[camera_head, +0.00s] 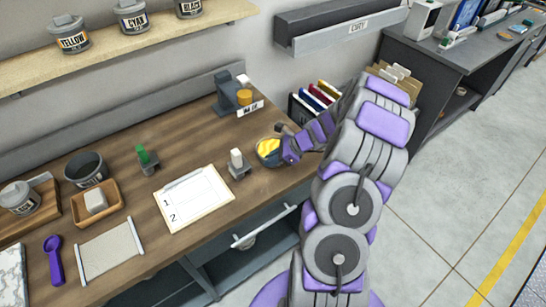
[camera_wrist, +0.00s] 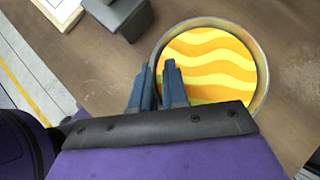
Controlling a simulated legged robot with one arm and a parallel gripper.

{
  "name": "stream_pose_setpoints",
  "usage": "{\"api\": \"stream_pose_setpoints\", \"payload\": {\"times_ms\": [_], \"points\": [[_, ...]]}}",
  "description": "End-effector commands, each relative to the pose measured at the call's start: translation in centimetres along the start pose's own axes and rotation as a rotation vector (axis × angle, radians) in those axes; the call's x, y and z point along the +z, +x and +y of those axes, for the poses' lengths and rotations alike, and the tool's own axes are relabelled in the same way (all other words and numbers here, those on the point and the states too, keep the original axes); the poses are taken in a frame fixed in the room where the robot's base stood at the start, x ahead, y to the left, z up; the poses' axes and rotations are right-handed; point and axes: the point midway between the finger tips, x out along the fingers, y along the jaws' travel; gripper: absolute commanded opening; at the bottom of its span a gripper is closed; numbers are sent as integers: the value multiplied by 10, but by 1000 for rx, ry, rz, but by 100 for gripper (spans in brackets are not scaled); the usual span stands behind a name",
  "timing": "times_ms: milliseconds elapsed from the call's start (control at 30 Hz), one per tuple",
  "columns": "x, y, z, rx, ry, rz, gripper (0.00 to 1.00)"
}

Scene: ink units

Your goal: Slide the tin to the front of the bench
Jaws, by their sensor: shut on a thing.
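The round metal tin (camera_head: 263,158), with yellow and orange wavy contents, stands on the wooden bench (camera_head: 215,145) near its right end. In the wrist view the tin (camera_wrist: 264,75) shows from above, its rim to the right of and between the blue fingers. My gripper (camera_wrist: 158,78) is shut on the tin's near-left rim, one finger outside and one inside. In the head view my gripper (camera_head: 284,150) comes at the tin from the right and hides part of its wall.
A grey holder with an orange roll (camera_head: 236,96) is behind.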

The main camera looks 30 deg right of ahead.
Motion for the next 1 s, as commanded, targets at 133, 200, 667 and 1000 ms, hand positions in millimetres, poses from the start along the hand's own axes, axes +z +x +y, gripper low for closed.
{"api": "stream_pose_setpoints", "payload": {"times_ms": [133, 200, 667, 1000], "points": [[0, 0, 0, 0, 0, -1, 0], [0, 0, 0, 0, 0, -2, 0], [0, 0, 0, 1, 0, -2, 43], [1, -16, -1, 0, 0, -3, 43]]}}
